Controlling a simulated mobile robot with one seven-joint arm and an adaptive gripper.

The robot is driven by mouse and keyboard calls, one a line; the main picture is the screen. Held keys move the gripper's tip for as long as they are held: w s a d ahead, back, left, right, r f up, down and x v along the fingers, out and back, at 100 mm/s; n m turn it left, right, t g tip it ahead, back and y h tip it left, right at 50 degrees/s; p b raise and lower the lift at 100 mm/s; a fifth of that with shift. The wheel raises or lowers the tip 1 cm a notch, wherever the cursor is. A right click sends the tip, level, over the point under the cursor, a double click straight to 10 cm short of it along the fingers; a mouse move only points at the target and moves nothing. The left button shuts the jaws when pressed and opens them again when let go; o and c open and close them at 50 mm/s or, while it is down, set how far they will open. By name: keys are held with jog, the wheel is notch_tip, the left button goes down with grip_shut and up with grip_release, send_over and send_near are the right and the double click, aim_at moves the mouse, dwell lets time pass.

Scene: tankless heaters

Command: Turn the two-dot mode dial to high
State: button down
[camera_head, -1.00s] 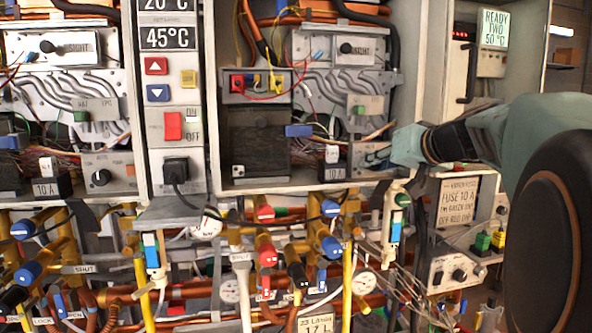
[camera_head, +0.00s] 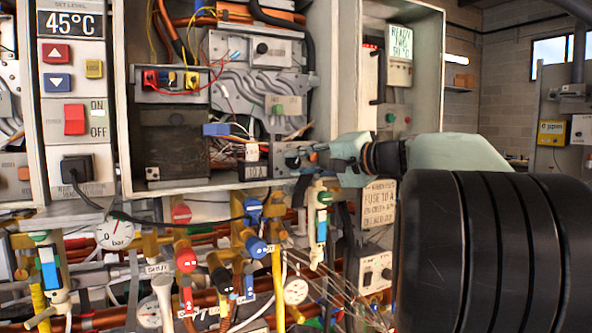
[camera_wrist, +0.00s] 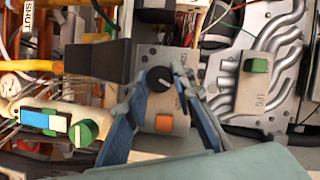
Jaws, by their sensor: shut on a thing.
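The mode dial (camera_wrist: 160,79) is a round black knob with a pale pointer mark on a grey plate (camera_wrist: 150,139), above an orange button (camera_wrist: 164,124) in the wrist view. My gripper (camera_wrist: 159,92) has its two blue-grey fingers on either side of the knob, closed on it. In the head view my gripper (camera_head: 303,159) reaches in from the right to the same grey plate (camera_head: 283,150), low in the open heater cabinet. The fingers partly hide the dial there. The dots and the small lettering beside the dial are too small to read.
A green button (camera_wrist: 259,66) sits on a nearby plate. A black block (camera_wrist: 98,60) and a blue-and-white valve (camera_wrist: 50,122) are close to the fingers. Pipes and coloured valve handles (camera_head: 257,247) crowd below the cabinet. A fuse notice (camera_head: 379,205) hangs under my arm.

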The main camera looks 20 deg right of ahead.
jog(key=shift+m+t+y+b, duration=0.3)
jog(key=shift+m+t+b, duration=0.15)
jog(key=shift+m, duration=0.55)
jog(key=c, duration=1.7)
grip_release()
jog(key=shift+o, duration=0.2)
jog(key=shift+f, duration=0.2)
